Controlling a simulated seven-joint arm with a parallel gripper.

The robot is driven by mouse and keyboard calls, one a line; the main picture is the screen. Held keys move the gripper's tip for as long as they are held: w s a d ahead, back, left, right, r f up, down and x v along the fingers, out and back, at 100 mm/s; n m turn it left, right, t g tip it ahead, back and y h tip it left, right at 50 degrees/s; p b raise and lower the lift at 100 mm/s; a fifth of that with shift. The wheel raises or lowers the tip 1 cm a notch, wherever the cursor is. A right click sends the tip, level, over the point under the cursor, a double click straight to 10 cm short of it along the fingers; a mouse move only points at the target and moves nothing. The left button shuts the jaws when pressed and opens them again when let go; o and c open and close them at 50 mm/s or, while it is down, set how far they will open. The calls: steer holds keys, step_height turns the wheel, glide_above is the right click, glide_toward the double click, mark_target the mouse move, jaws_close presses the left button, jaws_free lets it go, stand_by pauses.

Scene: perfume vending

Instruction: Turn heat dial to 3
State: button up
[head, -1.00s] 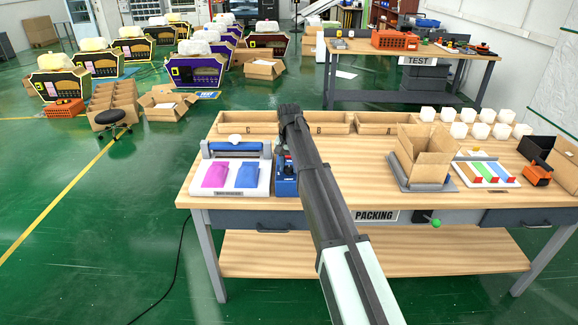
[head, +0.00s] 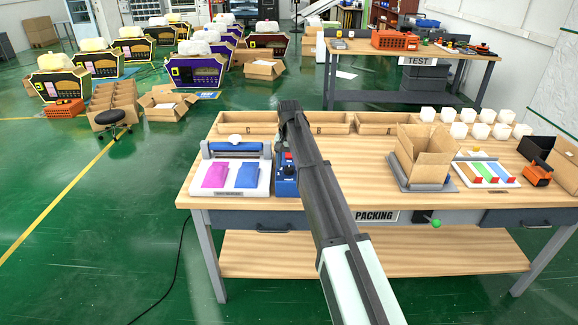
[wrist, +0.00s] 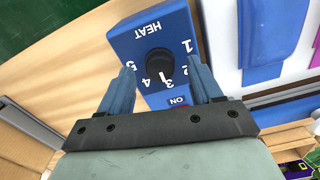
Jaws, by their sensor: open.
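The blue heat box (head: 285,187) stands on the packing table beside the white sealer, partly hidden by my arm in the head view. In the wrist view the heat box (wrist: 125,40) appears upside down, with HEAT lettering and numbers 1 to 5 around a round black dial (wrist: 158,62). A white mark on the dial points toward the 3. My gripper (wrist: 159,66) is open. Its two blue-grey fingers are apart on either side of the dial, with gaps to it. In the head view my gripper end (head: 289,108) is above and behind the box.
A white-and-blue sealer (head: 230,178) with pink and blue packets is left of the box. An open cardboard box (head: 424,160) stands to the right. Wooden trays (head: 248,124) line the table's back edge. The table middle is clear.

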mark_target(289, 167)
step_height(289, 167, up, 12)
steer(key=shift+r, duration=0.25)
stand_by(0.4)
